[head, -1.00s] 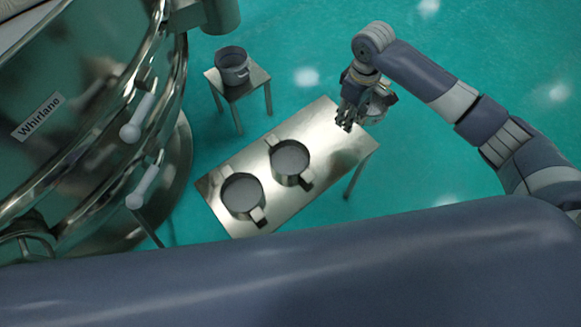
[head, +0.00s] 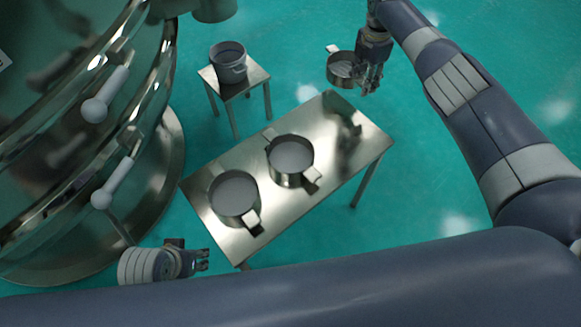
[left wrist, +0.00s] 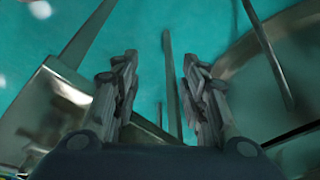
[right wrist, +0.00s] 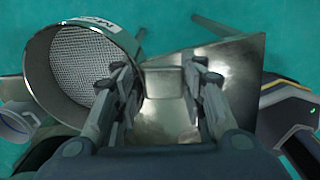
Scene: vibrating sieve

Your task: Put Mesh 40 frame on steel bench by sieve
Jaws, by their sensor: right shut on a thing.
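My right gripper (head: 370,82) is shut on the handle tab of a round steel mesh frame (head: 340,68), held off to the right of the small stand, beyond the bench's far edge. In the right wrist view the frame (right wrist: 80,65) shows its woven mesh and a rim label too cut off to read. The steel bench (head: 345,130) stands by the sieve (head: 140,100). Its right end is bare. My left gripper (head: 203,260) is at the bench's lower left; in the left wrist view its fingers (left wrist: 155,90) are apart with nothing between them.
Two round pans with handle tabs, a nearer one (head: 234,193) and a farther one (head: 291,157), stand on the bench's left and middle. A small steel stand (head: 247,80) holds a grey pot (head: 229,58). Open green floor (head: 480,90) lies to the right.

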